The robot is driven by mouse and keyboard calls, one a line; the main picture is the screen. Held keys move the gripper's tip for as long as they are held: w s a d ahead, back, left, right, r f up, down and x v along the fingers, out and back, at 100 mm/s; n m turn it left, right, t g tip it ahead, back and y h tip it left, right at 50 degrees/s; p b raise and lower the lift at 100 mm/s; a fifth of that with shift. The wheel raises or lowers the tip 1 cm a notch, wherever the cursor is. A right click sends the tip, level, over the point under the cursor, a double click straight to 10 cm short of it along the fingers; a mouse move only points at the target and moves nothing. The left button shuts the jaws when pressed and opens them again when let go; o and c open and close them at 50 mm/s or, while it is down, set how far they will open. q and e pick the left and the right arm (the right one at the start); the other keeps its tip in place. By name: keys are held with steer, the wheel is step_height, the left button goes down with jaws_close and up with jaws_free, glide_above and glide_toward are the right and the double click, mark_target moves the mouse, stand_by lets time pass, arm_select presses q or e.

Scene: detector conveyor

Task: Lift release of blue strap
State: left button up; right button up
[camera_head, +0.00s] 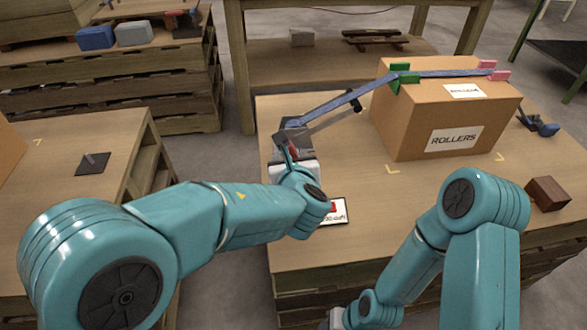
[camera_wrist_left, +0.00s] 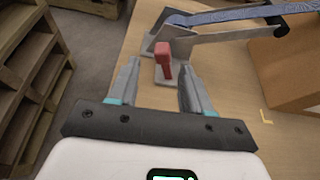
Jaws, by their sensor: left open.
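The blue strap (camera_head: 335,104) runs from a grey ratchet buckle (camera_head: 291,136) at the table's left side up over the cardboard box (camera_head: 412,128). In the left wrist view the strap (camera_wrist_left: 225,15) crosses the top. A grey lever (camera_head: 335,121) sticks out from the buckle toward the box. A red release tab (camera_wrist_left: 163,60) stands upright on a grey base. My left gripper (camera_wrist_left: 158,88) is open, with the red tab ahead of and between its fingers, apart from both. In the head view its fingers are largely hidden by my wrist. My right gripper's fingers are out of view.
Green (camera_head: 402,78) and pink (camera_head: 490,72) corner pieces sit under the strap on the box. A brown block (camera_head: 547,193) and a dark blue-grey item (camera_head: 538,124) lie at the table's right. A labelled card (camera_head: 337,211) lies near my left wrist. The front middle is clear.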

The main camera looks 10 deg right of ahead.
arm_select(q)
steer(key=p+v, duration=0.1)
steer(key=v, duration=0.8)
steer(key=shift+s+p, duration=0.3)
steer(key=shift+p, duration=0.1)
steer(key=shift+a, duration=0.1)
